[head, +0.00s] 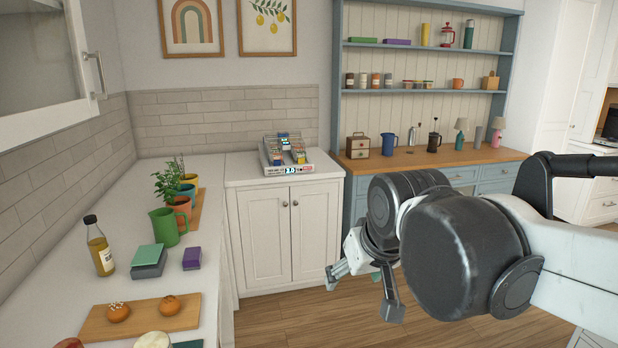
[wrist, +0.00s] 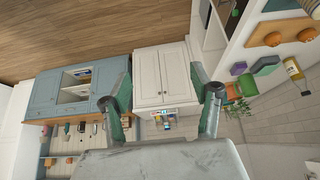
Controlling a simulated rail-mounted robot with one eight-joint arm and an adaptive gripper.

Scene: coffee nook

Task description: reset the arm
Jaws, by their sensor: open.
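My gripper (head: 362,287) is in the middle right of the head view, in front of the blue hutch and over the wooden floor. Its two fingers are spread apart, with nothing between them. In the wrist view my gripper (wrist: 165,98) shows its fingers at the left and right of the white cabinet, which lies well beyond them. That view is turned, with the floor at the top. My arm reaches in from the right edge of the head view.
A white counter (head: 225,215) on the left holds a bottle (head: 100,250), a green pitcher (head: 165,227), potted plants and a wooden board (head: 140,322). A small rack (head: 286,155) stands on the corner counter. The blue hutch (head: 345,125) is behind. Floor (head: 300,322) between is clear.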

